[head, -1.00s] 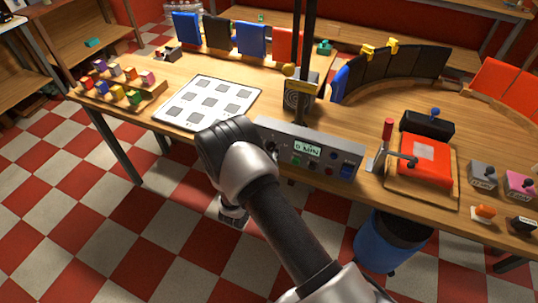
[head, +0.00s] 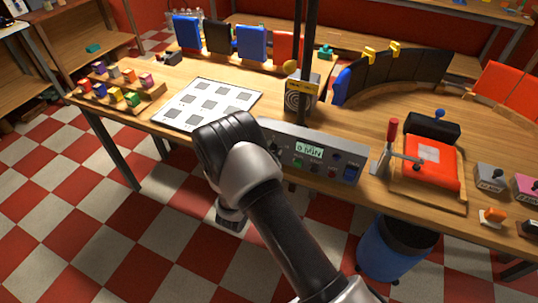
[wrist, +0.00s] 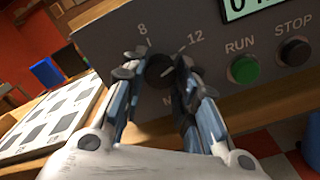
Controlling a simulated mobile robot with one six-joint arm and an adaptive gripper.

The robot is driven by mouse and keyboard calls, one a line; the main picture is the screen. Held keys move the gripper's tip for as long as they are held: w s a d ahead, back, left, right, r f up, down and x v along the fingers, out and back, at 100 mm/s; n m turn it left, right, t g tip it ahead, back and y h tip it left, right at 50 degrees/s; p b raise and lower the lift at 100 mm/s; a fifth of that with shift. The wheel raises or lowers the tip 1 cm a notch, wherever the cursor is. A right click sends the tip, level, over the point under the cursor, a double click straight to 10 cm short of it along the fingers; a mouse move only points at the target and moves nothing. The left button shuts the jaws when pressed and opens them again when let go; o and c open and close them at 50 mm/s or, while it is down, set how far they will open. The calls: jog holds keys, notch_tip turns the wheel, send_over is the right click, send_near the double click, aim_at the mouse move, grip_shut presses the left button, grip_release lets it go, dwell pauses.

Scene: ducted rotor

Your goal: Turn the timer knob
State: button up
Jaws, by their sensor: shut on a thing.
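The timer knob (wrist: 158,70) is a dark round knob on the front of a grey control panel, with the marks 8 and 12 printed above it. My gripper (wrist: 150,80) is shut on the knob in the wrist view, one finger on each side. The panel (head: 335,157) stands at the table's front edge in the head view, with a lit display (head: 309,151).
A green RUN button (wrist: 244,69) and a black STOP button (wrist: 295,51) sit right of the knob. A white sheet with grey squares (head: 240,88) lies left of the panel.

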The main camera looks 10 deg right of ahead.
dwell(0.4)
jog(key=o, duration=1.1)
jog(key=shift+c, duration=0.2)
jog(key=v, duration=1.2)
